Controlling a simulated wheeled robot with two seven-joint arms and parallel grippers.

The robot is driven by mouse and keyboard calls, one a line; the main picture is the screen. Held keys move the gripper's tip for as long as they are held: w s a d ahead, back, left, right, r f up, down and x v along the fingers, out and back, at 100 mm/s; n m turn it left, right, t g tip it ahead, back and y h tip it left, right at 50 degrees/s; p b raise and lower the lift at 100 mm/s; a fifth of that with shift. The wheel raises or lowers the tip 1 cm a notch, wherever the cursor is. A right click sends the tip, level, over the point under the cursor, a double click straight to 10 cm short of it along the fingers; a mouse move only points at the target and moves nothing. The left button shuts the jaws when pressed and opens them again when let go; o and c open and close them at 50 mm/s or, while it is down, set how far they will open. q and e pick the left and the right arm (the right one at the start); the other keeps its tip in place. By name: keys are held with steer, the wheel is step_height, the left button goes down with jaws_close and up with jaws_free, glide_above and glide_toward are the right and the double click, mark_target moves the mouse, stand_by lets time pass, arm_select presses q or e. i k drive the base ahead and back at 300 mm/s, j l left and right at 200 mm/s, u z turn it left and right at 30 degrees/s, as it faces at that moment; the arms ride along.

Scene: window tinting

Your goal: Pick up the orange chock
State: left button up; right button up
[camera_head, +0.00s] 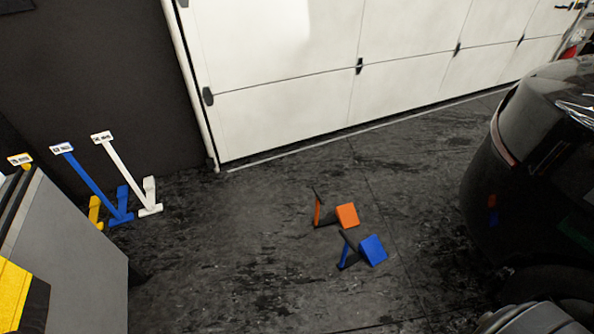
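The orange chock (347,215) sits on the dark floor near the middle of the view. It has an orange block at its right end, a dark middle and a thin upright plate at its left end. Nothing is touching it from above. A similar blue chock (373,250) sits just in front of it and slightly to the right, very close to it. Neither of my grippers shows in the head view.
A black car (540,170) stands at the right. A white garage door (290,110) closes the back. Yellow, blue (92,187) and white (128,176) stands are at the left, behind a grey cabinet (75,260). The floor (220,260) left of the chocks is clear.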

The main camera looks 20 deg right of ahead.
mark_target(346, 214)
steer(key=i+j, duration=0.1)
steer(key=i, duration=0.75)
steer(key=i+j, duration=0.15)
steer(key=i, duration=0.7)
steer(key=i+j, duration=0.1)
steer(key=i, duration=0.75)
steer(key=i+l+z, duration=0.2)
steer(key=i+z, duration=0.2)
steer(key=i+l+z, duration=0.1)
steer(key=i+z, duration=0.75)
steer(key=i+j+z, duration=0.2)
steer(key=z, duration=0.2)
steer(key=i+z, duration=0.3)
steer(key=z, duration=0.15)
steer(key=i+z, duration=0.3)
steer(key=z, duration=0.15)
steer(key=i+j+z, duration=0.2)
steer(key=z, duration=0.25)
steer(key=i+j+z, duration=0.6)
steer(key=z, duration=0.25)
